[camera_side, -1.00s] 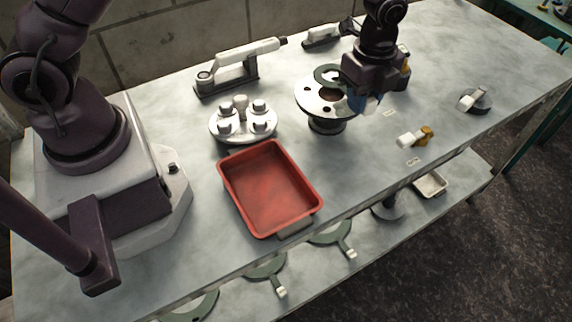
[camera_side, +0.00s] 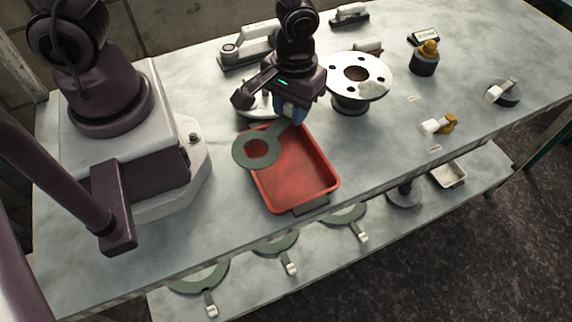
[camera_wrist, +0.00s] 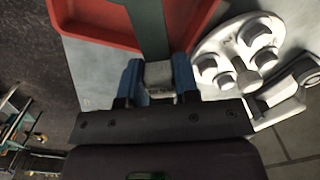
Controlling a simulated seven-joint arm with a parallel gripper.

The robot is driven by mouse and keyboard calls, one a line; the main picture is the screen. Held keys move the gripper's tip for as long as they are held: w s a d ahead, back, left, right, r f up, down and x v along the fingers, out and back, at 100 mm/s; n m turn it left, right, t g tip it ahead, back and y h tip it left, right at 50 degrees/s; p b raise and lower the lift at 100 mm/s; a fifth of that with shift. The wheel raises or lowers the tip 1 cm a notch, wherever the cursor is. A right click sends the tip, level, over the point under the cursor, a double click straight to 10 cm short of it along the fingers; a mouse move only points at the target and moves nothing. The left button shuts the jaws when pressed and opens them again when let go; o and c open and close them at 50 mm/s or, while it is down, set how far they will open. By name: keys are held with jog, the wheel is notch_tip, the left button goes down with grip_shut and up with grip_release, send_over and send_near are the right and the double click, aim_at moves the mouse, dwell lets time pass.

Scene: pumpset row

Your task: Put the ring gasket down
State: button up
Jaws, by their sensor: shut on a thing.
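The ring gasket (camera_side: 241,161) is a flat dark-green ring with a tab. In the side view it hangs over the left part of the red tray (camera_side: 329,184), its ring reaching past the tray's left rim. My gripper (camera_side: 291,120) is above the tray's back edge, shut on the tab. In the wrist view the blue fingers (camera_wrist: 158,88) pinch the pale tab end, and the green strip (camera_wrist: 149,30) runs up out of the picture. The ring itself is out of that view. The gasket looks held above the tray; the exact height is hard to tell.
A flanged pipe piece (camera_side: 359,76) stands right of my gripper. A white disc with several bolts (camera_wrist: 238,52) is close beside the gripper, mostly hidden behind it in the side view. More green gaskets (camera_side: 277,247) lie on the lower shelf.

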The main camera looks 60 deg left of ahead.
aim_at(285, 148)
jog(key=n, duration=0.1)
jog(key=s+n, duration=0.1)
jog(key=n, duration=0.2)
jog(key=shift+s+a+f, duration=0.2)
jog(key=shift+a+f, duration=0.05)
jog(key=n, duration=0.3)
jog(key=shift+w, duration=0.15)
notch_tip(285, 148, down, 3)
jog(key=shift+f+n, duration=0.1)
jog(key=shift+n, duration=0.3)
jog(key=shift+f, duration=2.45)
jog(key=shift+f, duration=0.1)
jog(key=o, duration=0.7)
jog(key=shift+o, duration=0.2)
